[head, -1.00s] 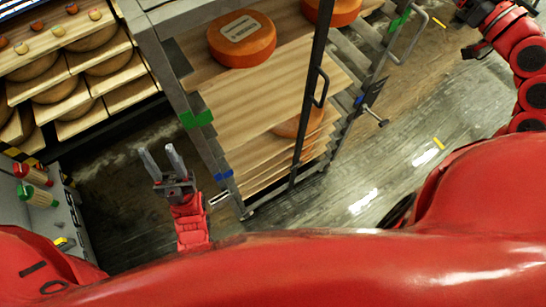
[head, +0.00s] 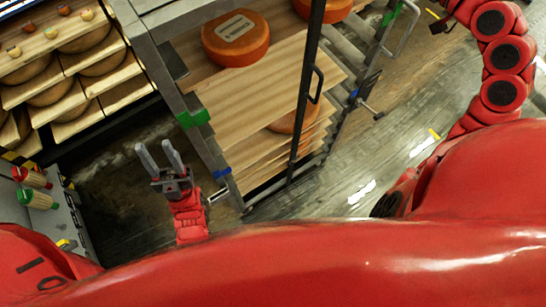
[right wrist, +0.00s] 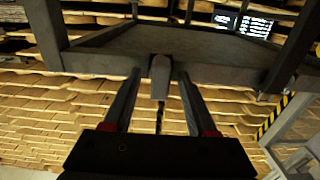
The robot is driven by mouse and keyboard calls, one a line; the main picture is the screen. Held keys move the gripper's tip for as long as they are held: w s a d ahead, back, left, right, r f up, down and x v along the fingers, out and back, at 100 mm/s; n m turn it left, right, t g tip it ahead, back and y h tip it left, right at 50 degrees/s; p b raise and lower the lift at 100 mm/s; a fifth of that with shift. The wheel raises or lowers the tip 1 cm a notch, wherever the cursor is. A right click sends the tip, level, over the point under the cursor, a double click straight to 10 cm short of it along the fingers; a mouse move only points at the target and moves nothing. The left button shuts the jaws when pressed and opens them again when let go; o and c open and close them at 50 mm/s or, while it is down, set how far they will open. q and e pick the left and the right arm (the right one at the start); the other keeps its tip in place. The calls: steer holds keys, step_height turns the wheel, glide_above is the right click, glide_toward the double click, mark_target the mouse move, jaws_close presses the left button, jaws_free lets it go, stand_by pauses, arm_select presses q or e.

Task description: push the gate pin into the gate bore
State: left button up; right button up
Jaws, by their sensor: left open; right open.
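The rack cart (head: 172,72) stands in the middle of the head view, with a dark upright gate bar (head: 309,95) and its handle (head: 318,85) across its open side. A small metal T-shaped pin (head: 371,109) sticks out by the cart's right post; I cannot tell surely that it is the gate pin. The gate bore cannot be made out. My left gripper (head: 154,147) is open and empty, left of the cart. My right gripper (right wrist: 155,72) is open in the right wrist view. A grey upright piece (right wrist: 160,82) shows between its fingers; contact is unclear.
Orange cheese wheels (head: 236,38) sit on the cart's wooden shelves (head: 250,90). A cheese rack (head: 75,75) stands at the left, and a grey panel with red and green handles (head: 36,198) below it. The floor (head: 400,130) right of the cart is clear.

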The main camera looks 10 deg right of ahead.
stand_by(0.4)
steer(key=shift+b, duration=0.5)
jaws_close()
